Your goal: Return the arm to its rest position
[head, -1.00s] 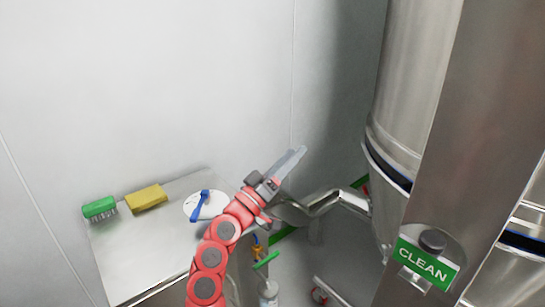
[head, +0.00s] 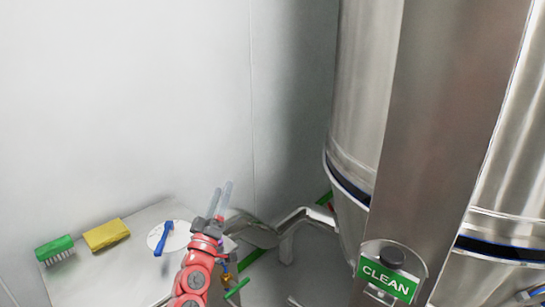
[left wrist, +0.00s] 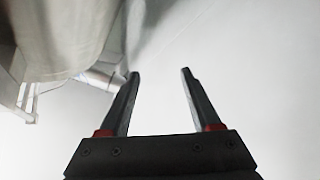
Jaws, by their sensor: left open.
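My left arm is red and comes up from the bottom of the head view. Its left gripper (head: 221,201) points upward, in front of the pale wall and just right of the steel table. In the left wrist view the left gripper (left wrist: 160,75) shows two dark fingers spread apart with nothing between them. My right gripper is in neither view.
A steel table (head: 85,283) at lower left holds a green brush (head: 54,247), a yellow sponge (head: 106,235) and a white disc (head: 181,238) with a blue-handled tool (head: 163,238). A large steel vessel (head: 365,100), a column (head: 440,110) and a green CLEAN sign (head: 388,279) fill the right.

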